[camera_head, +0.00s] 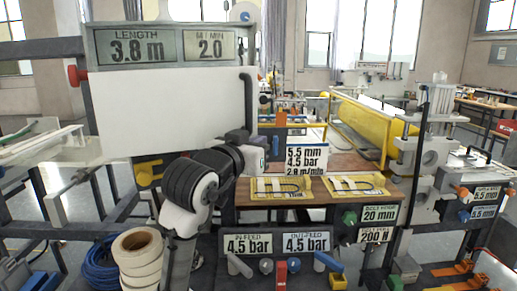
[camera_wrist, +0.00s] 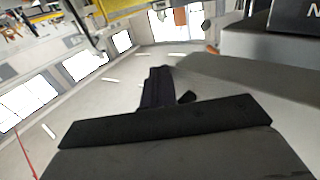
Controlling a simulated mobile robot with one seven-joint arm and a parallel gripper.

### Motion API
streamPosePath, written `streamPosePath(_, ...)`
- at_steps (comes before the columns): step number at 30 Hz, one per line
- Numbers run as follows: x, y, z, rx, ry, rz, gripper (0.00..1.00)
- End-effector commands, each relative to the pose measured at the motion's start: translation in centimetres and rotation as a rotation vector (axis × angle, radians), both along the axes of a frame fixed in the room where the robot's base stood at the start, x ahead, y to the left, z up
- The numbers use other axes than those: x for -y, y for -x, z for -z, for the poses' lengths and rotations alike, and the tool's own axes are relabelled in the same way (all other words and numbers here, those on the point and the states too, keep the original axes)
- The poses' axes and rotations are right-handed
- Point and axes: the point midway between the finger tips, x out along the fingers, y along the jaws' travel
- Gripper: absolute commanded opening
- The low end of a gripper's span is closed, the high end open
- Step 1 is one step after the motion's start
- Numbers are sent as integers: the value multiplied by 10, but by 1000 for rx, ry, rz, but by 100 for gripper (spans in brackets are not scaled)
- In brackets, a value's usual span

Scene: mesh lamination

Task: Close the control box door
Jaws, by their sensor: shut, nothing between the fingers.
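A control box with a grey display head (camera_head: 170,47) reading "LENGTH 3.8 m" and "M/MIN 2.0" stands at the left in the head view. Below the display is a broad, blank white panel (camera_head: 170,105), which looks like the door; how far it stands open is hard to tell. A dark upright bar (camera_head: 248,100) runs along its right side. My gripper (camera_head: 262,142) is below and right of the panel, partly hidden by my wrist. In the wrist view my gripper (camera_wrist: 158,88) shows as dark, shut fingers with nothing held. A grey slab is beside the fingertips.
A wooden bench top (camera_head: 300,195) with yellow plates lies right of my arm. Signs, knobs and levers line its front below. A yellow guard frame (camera_head: 365,130) stands behind it. Tape rolls (camera_head: 138,258) and a blue cable coil (camera_head: 100,265) are at the lower left.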

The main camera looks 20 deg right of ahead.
Motion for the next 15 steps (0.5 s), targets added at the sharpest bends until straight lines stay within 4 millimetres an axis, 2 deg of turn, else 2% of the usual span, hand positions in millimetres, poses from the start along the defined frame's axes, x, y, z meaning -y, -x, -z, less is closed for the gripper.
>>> streamPosePath(6,8,-38,-1,0,-2,-135,0)
streamPosePath(15,10,-66,-1,1,1,-232,0)
